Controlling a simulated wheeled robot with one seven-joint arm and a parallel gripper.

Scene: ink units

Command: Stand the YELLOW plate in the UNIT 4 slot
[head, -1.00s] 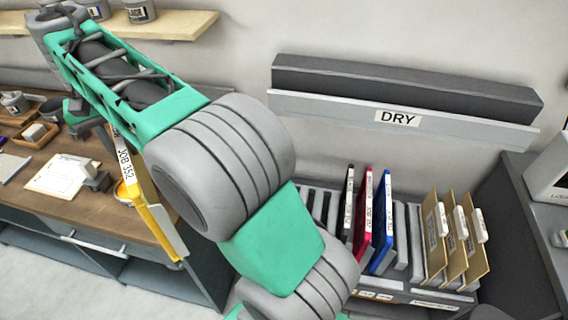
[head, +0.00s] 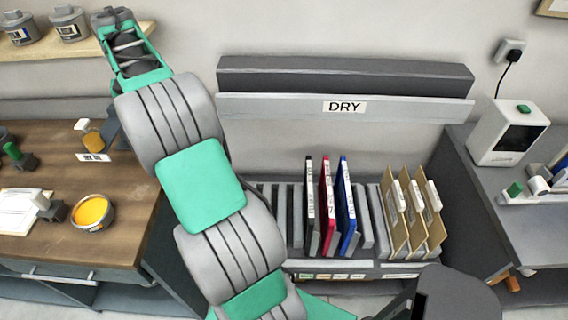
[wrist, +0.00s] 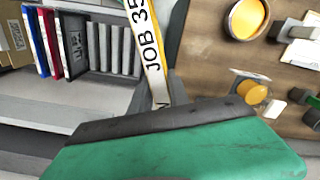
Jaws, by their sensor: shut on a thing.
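The yellow plate (wrist: 150,62) shows in the wrist view as a narrow edge with a white strip reading "JOB 35", the rest cut off. My gripper (wrist: 166,92) is shut on it, with the plate reaching to the picture's top edge. In the head view my arm hides both plate and gripper. The slotted rack (head: 375,268) stands below the DRY sign. It holds a black plate (head: 309,205), a red plate (head: 328,205) and a blue plate (head: 346,205). Dark slots lie left of the black plate. The small front labels are unreadable, so I cannot pick out UNIT 4.
Cardboard folders (head: 415,215) fill the rack's right end. A wooden bench (head: 130,215) at left carries an open tin of yellow ink (head: 92,213). A dark bench with a white device (head: 507,132) stands at right. The DRY ledge (head: 270,108) is above the rack.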

